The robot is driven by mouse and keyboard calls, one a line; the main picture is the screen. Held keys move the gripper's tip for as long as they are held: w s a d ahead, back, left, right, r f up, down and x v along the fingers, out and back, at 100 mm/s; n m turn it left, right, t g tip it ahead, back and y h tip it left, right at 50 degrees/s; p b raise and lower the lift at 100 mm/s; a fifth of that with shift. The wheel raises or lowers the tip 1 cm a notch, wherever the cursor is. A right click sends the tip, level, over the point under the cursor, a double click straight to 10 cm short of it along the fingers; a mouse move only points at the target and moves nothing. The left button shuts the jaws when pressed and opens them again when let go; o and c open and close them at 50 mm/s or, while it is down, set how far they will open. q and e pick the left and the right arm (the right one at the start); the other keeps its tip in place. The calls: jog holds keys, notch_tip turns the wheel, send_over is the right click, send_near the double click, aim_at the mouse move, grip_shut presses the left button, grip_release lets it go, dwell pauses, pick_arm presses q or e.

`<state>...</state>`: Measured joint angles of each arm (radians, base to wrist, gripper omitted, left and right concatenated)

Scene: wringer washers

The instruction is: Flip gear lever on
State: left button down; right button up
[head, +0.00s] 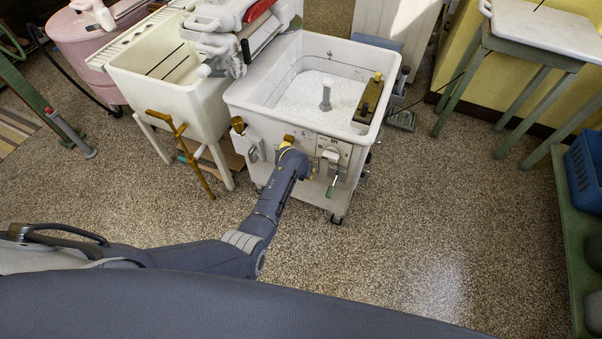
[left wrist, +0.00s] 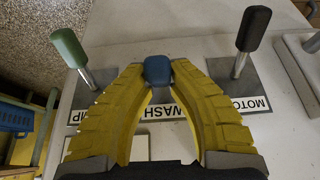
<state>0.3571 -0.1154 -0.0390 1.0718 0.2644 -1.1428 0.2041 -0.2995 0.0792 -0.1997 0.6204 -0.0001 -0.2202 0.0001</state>
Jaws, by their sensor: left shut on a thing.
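The white washer (head: 240,97) has its tub open at the top and a control panel on its front. In the left wrist view a blue-knobbed lever (left wrist: 157,68) stands in the middle by a WASH label. A green-handled lever (left wrist: 69,48) stands to its left, and a black-handled lever (left wrist: 254,28) to its right by a label beginning MOTO. No label reading gear is legible. My left gripper (head: 290,150) is at the washer's front; its yellow fingers (left wrist: 157,80) are closed around the blue knob. The lever's lower part is mostly hidden. My right gripper is out of view.
A white double sink (head: 200,110) with a brown-handled stick leaning on it stands left of the washer. A wringer (head: 215,45) sits above the tub's back left. A green-legged table (head: 480,75) is at the right. The floor (head: 420,210) right of the washer is clear.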

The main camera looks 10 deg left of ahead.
pick_arm(q)
jog(key=shift+w+r, duration=0.2)
jog(key=c, duration=1.2)
grip_release()
jog(key=shift+s+f, duration=0.1)
jog(key=shift+f, duration=0.05)
jog(key=shift+v, duration=3.8)
jog(key=s+a+f+g, duration=0.1)
jog(key=s+a+f, duration=0.1)
jog(key=s+f, duration=1.15)
jog(key=s+a+f+g, duration=0.1)
jog(key=s+a+f, duration=0.1)
jog(key=s+f, duration=1.1)
jog(key=s+a+f, duration=0.2)
jog(key=s+f, duration=0.1)
jog(key=s, duration=0.7)
jog(key=s+a+f+m+g, duration=0.1)
jog(key=s+a+f, duration=0.2)
jog(key=s, duration=0.8)
jog(key=s+a+f+g+y, duration=0.1)
jog(key=s+f, duration=0.4)
jog(key=s, duration=0.6)
jog(key=shift+a+f+m, duration=0.25)
jog(key=shift+a+m, duration=0.15)
jog(key=shift+a, duration=0.45)
